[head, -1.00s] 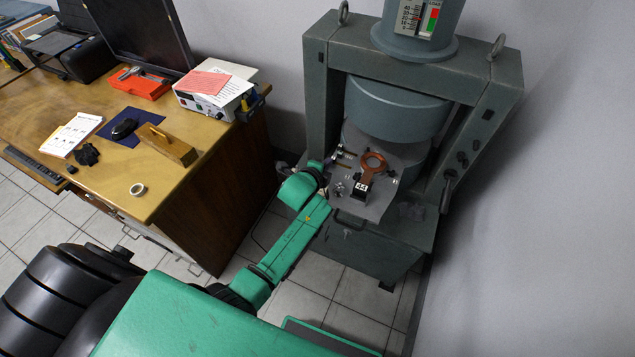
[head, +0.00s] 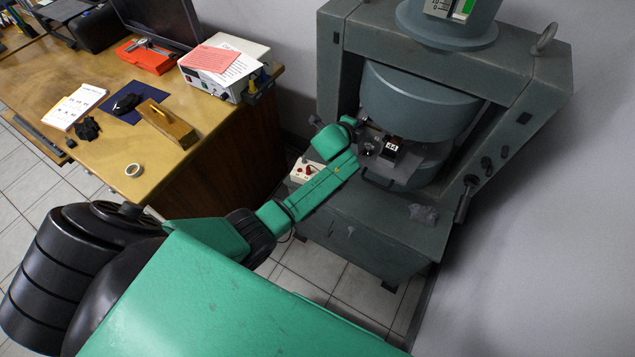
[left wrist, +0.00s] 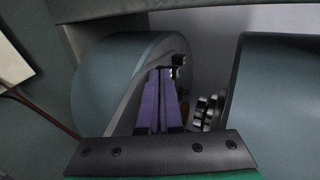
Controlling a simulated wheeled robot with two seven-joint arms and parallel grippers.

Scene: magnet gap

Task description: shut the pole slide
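The pole slide (head: 405,169) is a grey plate low in the gap of the grey-green magnet press, with a curved handle at its front edge. Most of it lies between the upper pole (head: 418,103) and the lower pole, with its front part still showing. A small dark block with a white "44" label (head: 391,146) stands on it. My left gripper (left wrist: 163,75) shows two purple fingers, side by side and shut with nothing seen between them. In the head view, its arm reaches the slide's left side; the fingertips are hidden there. My right gripper is not in view.
The magnet frame's right post (head: 490,140) and left post stand close around the gap. A white box with red knobs (head: 305,171) sits low left of the magnet. A wooden desk (head: 75,185) with tools stands at left. Tiled floor shows in front.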

